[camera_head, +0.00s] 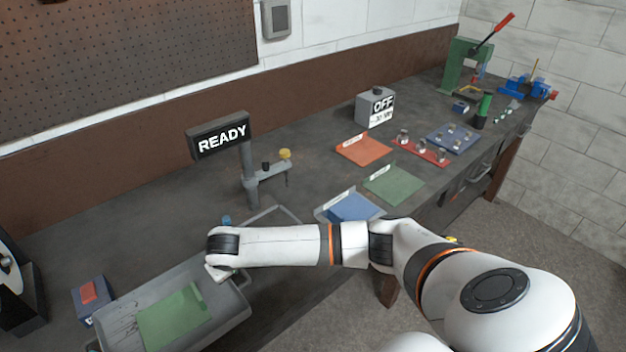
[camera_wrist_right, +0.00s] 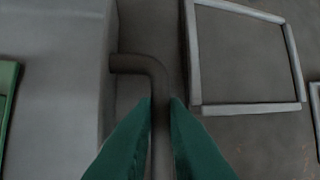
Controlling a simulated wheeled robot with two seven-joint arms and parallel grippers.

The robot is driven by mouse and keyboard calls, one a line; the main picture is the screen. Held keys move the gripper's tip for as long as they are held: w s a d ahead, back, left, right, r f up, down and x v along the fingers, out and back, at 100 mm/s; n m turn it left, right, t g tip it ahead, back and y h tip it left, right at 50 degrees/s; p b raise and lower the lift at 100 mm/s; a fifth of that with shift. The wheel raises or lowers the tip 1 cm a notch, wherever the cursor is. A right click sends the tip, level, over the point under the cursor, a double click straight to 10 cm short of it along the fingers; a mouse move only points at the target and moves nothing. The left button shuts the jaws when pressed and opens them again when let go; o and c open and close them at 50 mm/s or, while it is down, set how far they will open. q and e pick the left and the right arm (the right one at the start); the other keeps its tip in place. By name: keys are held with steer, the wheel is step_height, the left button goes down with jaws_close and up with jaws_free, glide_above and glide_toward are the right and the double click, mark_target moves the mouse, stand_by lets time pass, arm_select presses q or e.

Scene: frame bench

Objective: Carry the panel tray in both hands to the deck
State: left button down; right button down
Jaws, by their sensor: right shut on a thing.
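The grey panel tray (camera_head: 236,302) sits at the lower left of the head view with a green panel (camera_head: 172,320) lying in it. In the right wrist view the tray's grey wall (camera_wrist_right: 62,40) is on the left. Its dark bent handle (camera_wrist_right: 140,63) runs down between the green fingers of my right gripper (camera_wrist_right: 162,102), which is shut on it. In the head view my right wrist covers most of that gripper. My left gripper is not in view. A pale rectangular outline (camera_wrist_right: 196,60) lies on the bench beside the tray; I cannot tell if it is the deck.
A READY sign (camera_head: 222,137) stands on a post behind the tray. A box with a red button (camera_head: 90,294) is to the tray's left. Blue (camera_head: 352,208), green (camera_head: 394,184) and orange (camera_head: 364,149) mats lie to the right. An OFF box (camera_head: 375,106) stands farther back.

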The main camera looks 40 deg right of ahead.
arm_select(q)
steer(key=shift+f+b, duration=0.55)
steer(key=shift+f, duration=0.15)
arm_select(e)
steer(key=shift+f, duration=0.75)
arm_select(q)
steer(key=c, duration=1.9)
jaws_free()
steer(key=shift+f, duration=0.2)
arm_select(e)
steer(key=c, duration=1.9)
jaws_free()
steer(key=shift+f, duration=0.2)
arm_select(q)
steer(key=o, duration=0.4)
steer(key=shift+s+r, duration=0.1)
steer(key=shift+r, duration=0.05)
arm_select(e)
steer(key=o, duration=0.4)
steer(key=shift+s+r, duration=0.1)
steer(key=shift+r, duration=0.1)
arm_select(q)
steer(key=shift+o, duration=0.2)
arm_select(e)
steer(key=shift+o, duration=0.2)
